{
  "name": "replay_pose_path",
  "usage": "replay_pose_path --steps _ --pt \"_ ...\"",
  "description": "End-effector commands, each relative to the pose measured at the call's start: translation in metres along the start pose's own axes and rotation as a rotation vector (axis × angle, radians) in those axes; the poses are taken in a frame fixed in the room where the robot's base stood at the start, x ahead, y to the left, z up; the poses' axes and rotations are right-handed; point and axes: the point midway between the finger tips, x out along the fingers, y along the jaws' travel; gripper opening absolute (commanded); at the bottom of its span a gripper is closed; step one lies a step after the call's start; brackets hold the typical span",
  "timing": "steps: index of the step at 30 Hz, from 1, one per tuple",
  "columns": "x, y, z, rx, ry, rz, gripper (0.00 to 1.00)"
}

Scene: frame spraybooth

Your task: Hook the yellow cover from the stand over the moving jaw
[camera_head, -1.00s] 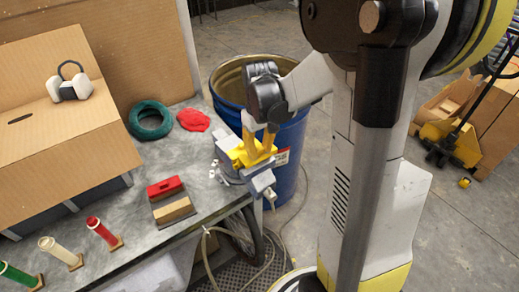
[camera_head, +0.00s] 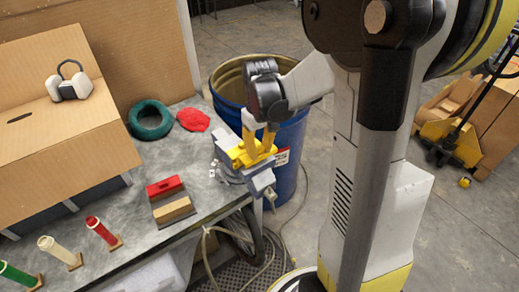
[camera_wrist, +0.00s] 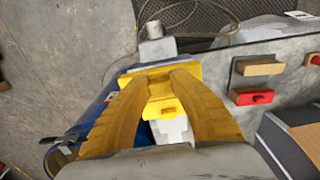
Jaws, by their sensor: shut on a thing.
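The yellow cover (camera_head: 238,157) is between the yellow fingers of my gripper (camera_head: 257,151), which is shut on it. It also shows in the wrist view (camera_wrist: 162,107), between the two fingertips. It sits at the top of the grey vise (camera_head: 262,182) on the bench corner. The vise's screw end (camera_wrist: 152,32) sticks out beyond the cover in the wrist view. The cover appears to lie along the jaw tops. My fingers hide part of it, and I cannot tell whether it is hooked over the moving jaw or just above it. I cannot identify the stand with certainty.
A red block (camera_head: 165,187) and a wooden block (camera_head: 174,210) lie on the bench (camera_head: 205,185) left of the vise. A blue drum (camera_head: 288,150) stands close behind. Green tape (camera_head: 150,120), a red cloth (camera_head: 193,119) and a cardboard box (camera_head: 65,150) are farther left.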

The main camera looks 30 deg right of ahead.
Motion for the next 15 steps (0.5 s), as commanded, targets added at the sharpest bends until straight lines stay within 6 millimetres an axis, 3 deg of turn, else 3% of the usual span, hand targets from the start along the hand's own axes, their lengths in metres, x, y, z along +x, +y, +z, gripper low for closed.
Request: replay_pose_path --steps 15 --pt "0.003 0.0 -0.0001 0.0 0.0 0.0 0.0"
